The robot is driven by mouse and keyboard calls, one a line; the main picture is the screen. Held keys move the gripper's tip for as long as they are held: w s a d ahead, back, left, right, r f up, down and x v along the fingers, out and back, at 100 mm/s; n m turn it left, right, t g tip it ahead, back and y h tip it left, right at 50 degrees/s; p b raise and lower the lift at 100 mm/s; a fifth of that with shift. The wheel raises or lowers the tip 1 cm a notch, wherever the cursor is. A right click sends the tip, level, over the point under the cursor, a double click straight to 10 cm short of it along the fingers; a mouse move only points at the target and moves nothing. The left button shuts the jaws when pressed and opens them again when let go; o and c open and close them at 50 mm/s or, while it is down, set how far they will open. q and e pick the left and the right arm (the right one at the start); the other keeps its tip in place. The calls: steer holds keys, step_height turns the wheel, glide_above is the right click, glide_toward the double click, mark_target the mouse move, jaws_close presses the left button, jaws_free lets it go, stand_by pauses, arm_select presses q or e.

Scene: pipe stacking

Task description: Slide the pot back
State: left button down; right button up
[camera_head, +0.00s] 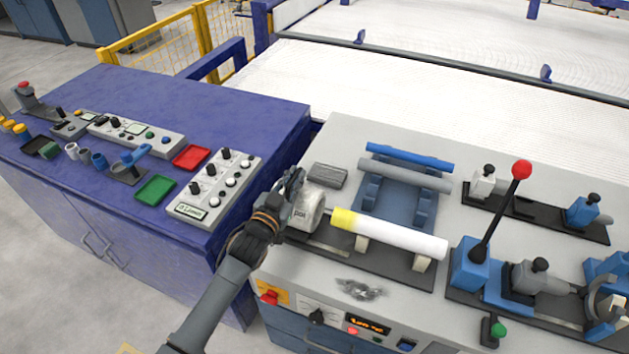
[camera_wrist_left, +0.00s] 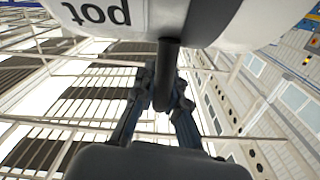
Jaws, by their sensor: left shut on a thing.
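The pot (camera_head: 309,211) is a white, rounded piece marked "pot" on a dark rail at the left end of the machine. It fills the top of the left wrist view (camera_wrist_left: 105,14), with its lettering upside down. My left gripper (camera_head: 287,192) is at the pot's left side, shut on its dark rod-like handle (camera_wrist_left: 166,75). A white pipe with a yellow left end (camera_head: 400,237) lies on pale supports right of the pot. A narrow gap seems to show between them. My right gripper is not in view.
A blue rack behind holds a blue pipe (camera_head: 408,156) and a grey pipe (camera_head: 405,175). A grey block (camera_head: 328,176) lies behind the pot. A red-knobbed lever (camera_head: 521,170) stands at the right. A blue cabinet with a control box (camera_head: 214,187) is at the left.

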arm_select(q)
steer(key=shift+w+a+r, duration=0.1)
steer(key=shift+a, duration=0.05)
steer(key=c, duration=1.4)
jaws_free()
steer(key=shift+a, duration=0.3)
steer(key=shift+d, duration=0.1)
steer(key=v, duration=1.2)
